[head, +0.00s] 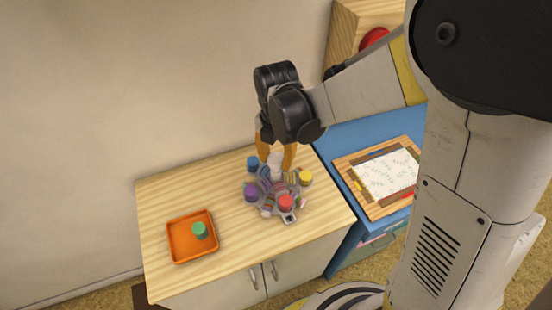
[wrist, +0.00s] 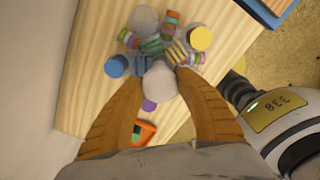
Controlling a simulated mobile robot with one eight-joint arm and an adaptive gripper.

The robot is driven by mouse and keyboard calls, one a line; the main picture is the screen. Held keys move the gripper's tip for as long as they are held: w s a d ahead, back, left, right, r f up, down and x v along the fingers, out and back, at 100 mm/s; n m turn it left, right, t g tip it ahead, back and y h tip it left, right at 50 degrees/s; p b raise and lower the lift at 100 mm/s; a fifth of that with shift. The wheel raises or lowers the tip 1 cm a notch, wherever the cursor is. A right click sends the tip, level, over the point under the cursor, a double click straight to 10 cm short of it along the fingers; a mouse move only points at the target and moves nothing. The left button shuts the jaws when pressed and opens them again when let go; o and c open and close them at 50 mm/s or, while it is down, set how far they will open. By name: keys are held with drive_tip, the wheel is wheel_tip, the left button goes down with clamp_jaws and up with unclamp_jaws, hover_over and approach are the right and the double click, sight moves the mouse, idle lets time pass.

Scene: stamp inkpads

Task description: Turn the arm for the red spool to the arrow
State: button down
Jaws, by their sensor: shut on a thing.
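A grey carousel (head: 268,213) with several arms stands on the wooden cabinet top. The red spool (head: 286,202) sits on its front arm, close to a small dark mark (head: 288,218) at the front edge; I cannot make out whether this mark is the arrow. A blue spool (head: 252,163), a purple spool (head: 251,192) and a yellow spool (head: 306,177) sit on other arms. My gripper (head: 275,155) points down over the carousel, its orange fingers shut on a white post. In the wrist view the white post (wrist: 160,82) lies between the fingertips, and the red spool is hidden.
An orange tray (head: 178,255) with a green spool (head: 199,231) stands front left on the cabinet top (head: 160,205). A blue unit with a wood-framed paper board (head: 385,175) is at the right. The wall is close behind. Bare wood lies between tray and carousel.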

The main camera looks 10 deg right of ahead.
drive_tip(key=shift+n, duration=0.4)
idle(0.4)
drive_tip(key=c, duration=0.8)
unclamp_jaws()
wheel_tip(320, 180, up, 12)
